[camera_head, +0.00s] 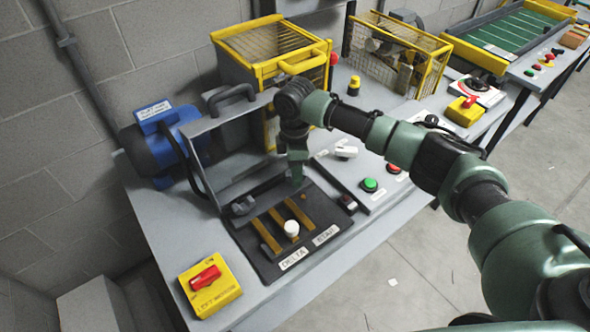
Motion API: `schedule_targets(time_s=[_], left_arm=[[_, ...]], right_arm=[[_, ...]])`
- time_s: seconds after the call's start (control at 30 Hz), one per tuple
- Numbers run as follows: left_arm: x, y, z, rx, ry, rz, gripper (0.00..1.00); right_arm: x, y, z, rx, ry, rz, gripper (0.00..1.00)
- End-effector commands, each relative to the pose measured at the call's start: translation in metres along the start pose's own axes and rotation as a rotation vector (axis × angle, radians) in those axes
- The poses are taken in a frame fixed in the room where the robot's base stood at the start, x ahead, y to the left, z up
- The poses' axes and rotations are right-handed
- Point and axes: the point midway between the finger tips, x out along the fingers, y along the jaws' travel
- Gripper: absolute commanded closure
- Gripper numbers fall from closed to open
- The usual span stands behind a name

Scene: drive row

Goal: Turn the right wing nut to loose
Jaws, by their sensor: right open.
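A dark terminal plate (262,262) labelled DELTA and STAR lies on the grey bench. It bears several brass-coloured bars (268,233) and a white knob (291,228). My right gripper (297,181) points down at the plate's back edge. It is open, and its fingertips are small and dark here. I cannot make out a right wing nut; the gripper and wrist cover part of that back edge. A dark grey fitting (242,206) sits at the plate's left, and a small dark block (348,203) at its right. My left gripper is not in view.
A grey cover with a handle (231,95) stands raised behind the plate. A blue motor (160,140) is at the left. A yellow box with a red switch (210,284) is at front left. A green button (369,185) is at right. Yellow cages (275,50) stand behind.

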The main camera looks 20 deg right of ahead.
Motion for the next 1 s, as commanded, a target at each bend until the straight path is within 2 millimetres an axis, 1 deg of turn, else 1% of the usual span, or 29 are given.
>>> schedule_targets(time_s=[0.03,0.13,0.2,0.3,0.37,0.4,0.47,0.77,1.0], left_arm=[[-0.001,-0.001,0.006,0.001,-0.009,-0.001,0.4],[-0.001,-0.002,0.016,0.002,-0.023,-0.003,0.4],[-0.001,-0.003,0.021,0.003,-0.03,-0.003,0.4],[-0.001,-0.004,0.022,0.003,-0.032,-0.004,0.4],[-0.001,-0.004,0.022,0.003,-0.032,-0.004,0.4],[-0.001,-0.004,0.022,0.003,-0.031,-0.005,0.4],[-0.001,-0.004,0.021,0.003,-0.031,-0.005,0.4],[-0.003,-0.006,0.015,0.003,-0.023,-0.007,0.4],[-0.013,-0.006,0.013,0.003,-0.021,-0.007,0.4]], right_arm=[[0.002,0.0,0.0,0.0,0.0,0.0,0.56],[0.004,0.0,0.0,0.0,0.001,0.0,0.56],[0.004,0.0,0.0,0.0,0.001,0.001,0.56],[0.004,0.0,0.0,0.0,0.001,0.0,0.56],[0.004,0.0,0.0,0.0,0.001,0.0,0.73],[0.004,0.0,0.0,0.0,0.001,0.0,0.84],[0.004,0.0,0.0,0.0,0.001,0.0,1.0],[0.004,0.0,0.0,-0.021,0.002,-0.001,1.0],[0.002,0.0,-0.001,-0.136,0.003,-0.001,1.0]])
